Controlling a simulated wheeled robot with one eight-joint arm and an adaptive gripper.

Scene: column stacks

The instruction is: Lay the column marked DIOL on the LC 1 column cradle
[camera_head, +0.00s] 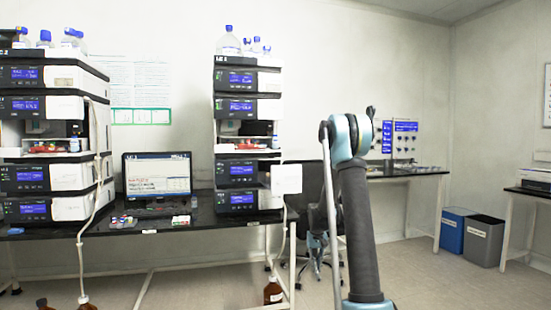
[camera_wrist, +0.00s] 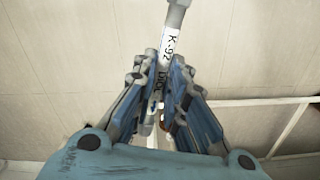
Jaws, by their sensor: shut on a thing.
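In the wrist view, my gripper (camera_wrist: 164,72) is shut on a slim grey column (camera_wrist: 170,42) with a white label. The label reads K-92; the lettering further down, between the fingers, looks like DIOL but is partly hidden. The column's upper end sticks out beyond the fingertips. In the head view, my raised arm stands right of the middle instrument stack (camera_head: 247,108), and the gripper and column cannot be made out clearly. That stack's top label seems to read LC 1, though it is small. I cannot pick out the column cradle.
A second instrument stack (camera_head: 50,185) stands at the left, with a monitor (camera_head: 157,174) between the stacks on the dark bench (camera_head: 150,228). A chair (camera_head: 308,215) is behind my arm. Blue (camera_head: 453,229) and grey (camera_head: 483,240) bins stand at the right. Brown bottles are on the floor.

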